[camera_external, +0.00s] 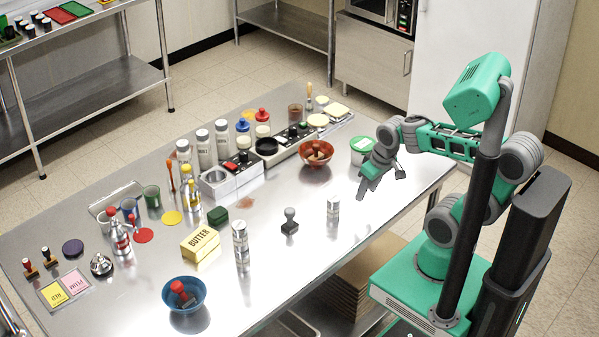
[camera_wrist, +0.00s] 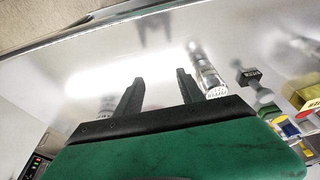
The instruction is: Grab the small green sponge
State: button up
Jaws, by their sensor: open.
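A small dark green sponge (camera_external: 218,216) lies on the steel table left of centre, just behind the yellow butter box. My gripper (camera_external: 381,188) is open and empty, above the right part of the table, far to the right of the sponge. In the wrist view my two black fingers (camera_wrist: 158,92) stand apart with bare steel between them.
A blue bowl (camera_external: 184,293) is near the front edge. Bare steel (camera_external: 330,250) lies in front.

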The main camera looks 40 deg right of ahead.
jog(key=o, duration=0.3)
jog(key=shift+o, duration=0.2)
jog(key=w+a+r+n+y+p, duration=0.1)
jog(key=w+a+n+y, duration=0.15)
jog(key=w+a, duration=0.4)
jog(key=w+a+r+n+y, duration=0.15)
jog(key=w+a+n, duration=0.25)
jog(key=w, duration=0.5)
jog(key=w+a+r+n+y+p, duration=0.1)
jog(key=w+a+r+n+y, duration=0.15)
jog(key=w+a, duration=0.4)
jog(key=n+g+y, duration=0.3)
jog(key=n+y, duration=0.3)
jog(key=n, duration=0.3)
send_near(220, 211)
jog(key=a, duration=0.1)
jog(key=a+p, duration=0.1)
jog(key=shift+w+a+f, duration=0.3)
jog(key=shift+w+f, duration=0.05)
jog(key=shift+f, duration=0.05)
jog(key=shift+s+a+f, duration=0.1)
jog(key=shift+a+f, duration=0.05)
jog(key=shift+a, duration=0.1)
jog(key=p+x, duration=0.2)
jog(key=x, duration=0.5)
jog(key=shift+s+a+f, duration=0.1)
jog(key=shift+s+f, duration=0.05)
jog(key=shift+f, duration=0.2)
